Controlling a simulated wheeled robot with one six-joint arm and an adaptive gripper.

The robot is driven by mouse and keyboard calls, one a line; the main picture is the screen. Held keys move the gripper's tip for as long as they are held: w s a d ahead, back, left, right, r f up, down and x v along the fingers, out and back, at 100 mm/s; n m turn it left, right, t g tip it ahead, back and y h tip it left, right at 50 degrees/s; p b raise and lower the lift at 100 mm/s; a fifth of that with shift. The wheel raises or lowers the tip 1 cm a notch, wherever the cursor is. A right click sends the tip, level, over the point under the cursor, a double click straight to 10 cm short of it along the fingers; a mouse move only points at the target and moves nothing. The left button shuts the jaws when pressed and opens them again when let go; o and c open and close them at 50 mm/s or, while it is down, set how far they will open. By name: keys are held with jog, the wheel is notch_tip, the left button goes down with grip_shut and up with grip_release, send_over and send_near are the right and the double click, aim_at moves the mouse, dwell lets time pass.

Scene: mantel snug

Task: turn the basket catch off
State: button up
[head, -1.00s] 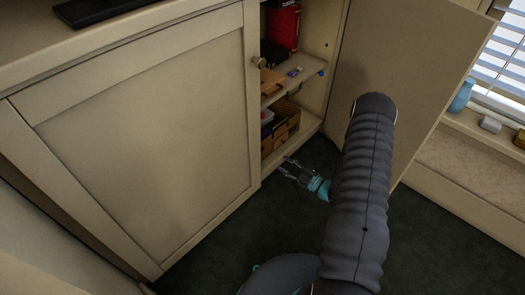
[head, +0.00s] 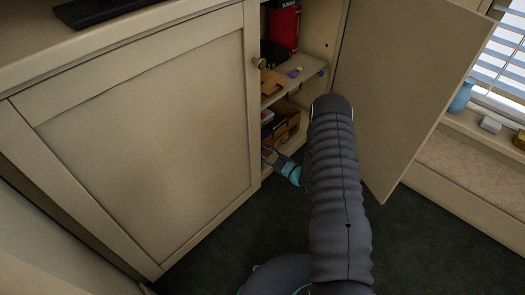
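A brown basket (head: 285,127) sits on the bottom shelf of the open cupboard, with dark and red items in it. Its catch is too small or hidden to make out. My gripper (head: 268,154) is at the cupboard's lower opening, just in front of the basket at its lower left. The arm covers part of the basket's right side. I cannot tell whether the fingers touch the basket, and their opening is too small to judge.
The open cupboard door (head: 400,90) stands to the right of my arm. A closed door (head: 145,140) with a knob (head: 259,63) is on the left. The middle shelf (head: 300,78) holds a wooden item and small objects. Dark carpet (head: 225,245) is clear in front.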

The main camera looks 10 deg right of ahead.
jog(key=shift+w+a, duration=0.4)
jog(key=shift+w, duration=0.1)
grip_shut()
jog(key=shift+n, duration=0.3)
jog(key=n+b, duration=0.1)
jog(key=n, duration=0.2)
jog(key=r+n+b, duration=0.1)
jog(key=n+b, duration=0.1)
jog(key=n, duration=0.1)
jog(key=d+r+n+b, duration=0.1)
jog(key=n, duration=0.2)
jog(key=shift+w+r+n, duration=0.1)
jog(key=shift+w+n, duration=0.2)
dwell(0.3)
